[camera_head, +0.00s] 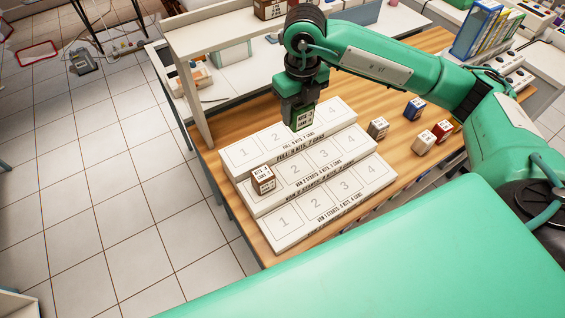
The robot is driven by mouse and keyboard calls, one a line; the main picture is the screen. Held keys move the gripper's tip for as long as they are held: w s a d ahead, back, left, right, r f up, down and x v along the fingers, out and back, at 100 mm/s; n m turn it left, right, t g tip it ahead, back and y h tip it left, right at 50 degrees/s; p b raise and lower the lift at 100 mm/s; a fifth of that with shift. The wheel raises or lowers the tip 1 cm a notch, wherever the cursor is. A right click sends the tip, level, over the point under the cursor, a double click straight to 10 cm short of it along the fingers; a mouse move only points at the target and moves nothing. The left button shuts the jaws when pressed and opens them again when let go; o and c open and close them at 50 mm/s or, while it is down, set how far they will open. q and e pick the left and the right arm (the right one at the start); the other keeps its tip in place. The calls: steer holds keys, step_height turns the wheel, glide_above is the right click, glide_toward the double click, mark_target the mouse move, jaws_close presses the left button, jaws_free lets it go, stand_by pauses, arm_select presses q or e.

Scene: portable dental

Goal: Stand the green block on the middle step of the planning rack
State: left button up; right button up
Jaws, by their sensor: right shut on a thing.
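The white planning rack (310,205) has three steps with numbered slots and stands on the wooden table. My right gripper (298,107) is shut on the green block (303,119), which has a white printed label. It holds the block upright over the back step, covering slot 3 there; I cannot tell whether the block touches the step. A brown block (263,180) stands on the middle step at slot 1. The middle step's slots 2, 3 and 4 look bare. My left gripper is not in view.
Right of the rack, loose blocks stand on the table: a grey-brown one (378,128), a blue one (414,108), a pale one (423,145), a red one (442,130) and a partly hidden yellow one. Binders (478,28) stand at the back right. The front step is bare.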

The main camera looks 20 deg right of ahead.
steer(key=shift+f, duration=0.4)
step_height(320, 180, down, 18)
steer(key=p, duration=0.6)
steer(key=shift+f, duration=0.55)
steer(key=shift+f, duration=0.2)
steer(key=o, duration=1)
